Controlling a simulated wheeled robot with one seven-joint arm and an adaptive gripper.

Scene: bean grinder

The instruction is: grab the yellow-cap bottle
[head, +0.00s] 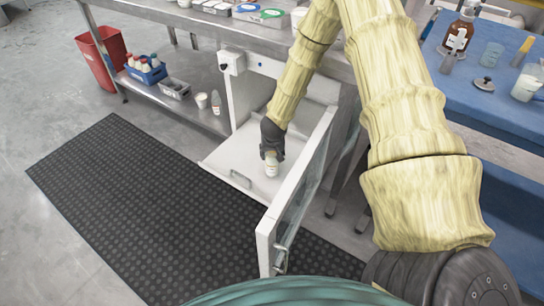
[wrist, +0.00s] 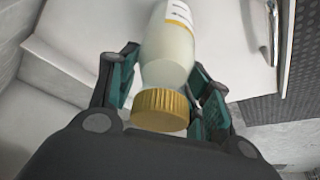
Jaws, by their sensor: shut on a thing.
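The yellow-cap bottle (wrist: 168,57) fills the middle of the wrist view, with a ribbed yellow cap (wrist: 160,108), a pale body and a white label. My gripper (wrist: 165,85) has a finger on each side of the bottle and is shut on it near the cap end. In the head view my gripper (head: 271,150) reaches down inside an open white cabinet, and the bottle (head: 271,166) shows below its fingers. The bottle looks upright, close to the white cabinet shelf. I cannot tell whether its base touches the shelf.
The cabinet's glazed door (head: 296,190) stands open just right of my gripper. A pull-out white shelf (head: 222,166) with a handle lies under it. A steel bench (head: 200,18) is above. A black mat (head: 130,190) covers the floor in front. A blue table (head: 490,95) is at right.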

